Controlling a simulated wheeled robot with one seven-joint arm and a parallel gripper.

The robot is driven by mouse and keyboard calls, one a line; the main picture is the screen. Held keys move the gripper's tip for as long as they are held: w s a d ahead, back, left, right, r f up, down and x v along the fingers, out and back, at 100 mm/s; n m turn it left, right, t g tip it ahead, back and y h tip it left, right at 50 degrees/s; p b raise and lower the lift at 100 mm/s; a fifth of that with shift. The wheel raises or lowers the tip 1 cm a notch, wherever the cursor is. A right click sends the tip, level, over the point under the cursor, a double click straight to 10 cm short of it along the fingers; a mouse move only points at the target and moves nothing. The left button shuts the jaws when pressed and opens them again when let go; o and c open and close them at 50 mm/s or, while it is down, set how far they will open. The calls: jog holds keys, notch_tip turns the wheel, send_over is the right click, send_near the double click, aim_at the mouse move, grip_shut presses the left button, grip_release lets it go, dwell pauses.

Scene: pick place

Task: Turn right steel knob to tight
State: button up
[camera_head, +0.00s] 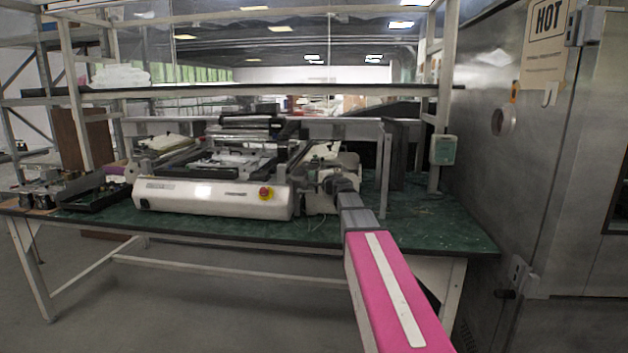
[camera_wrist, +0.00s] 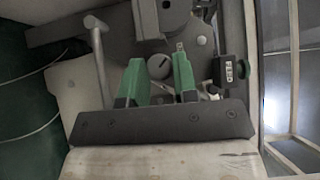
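A round steel knob (camera_wrist: 160,67) with a slot-like mark across its face shows in the wrist view. My gripper (camera_wrist: 158,62) has two green fingers standing apart, one on each side of the knob in the picture. The gripper is open, and I see a gap between each finger and the knob. I cannot tell whether the fingertips are level with it. In the head view my gripper (camera_head: 328,184) is at the right end of the white machine (camera_head: 215,199); the knob cannot be made out there.
A metal lever (camera_wrist: 98,55) stands left of the fingers in the wrist view. A black block labelled FEED (camera_wrist: 231,70) is close on the right. The machine sits on a green-topped bench (camera_head: 440,222). A large steel cabinet marked HOT (camera_head: 500,190) stands at the right.

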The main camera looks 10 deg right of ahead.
jog(key=shift+c, duration=1.4)
jog(key=shift+f+m+t, duration=0.1)
jog(key=shift+m+t, duration=0.4)
jog(key=shift+m, duration=0.1)
jog(key=o, duration=0.9)
jog(key=v, duration=1.1)
jog(key=shift+w+f, duration=0.1)
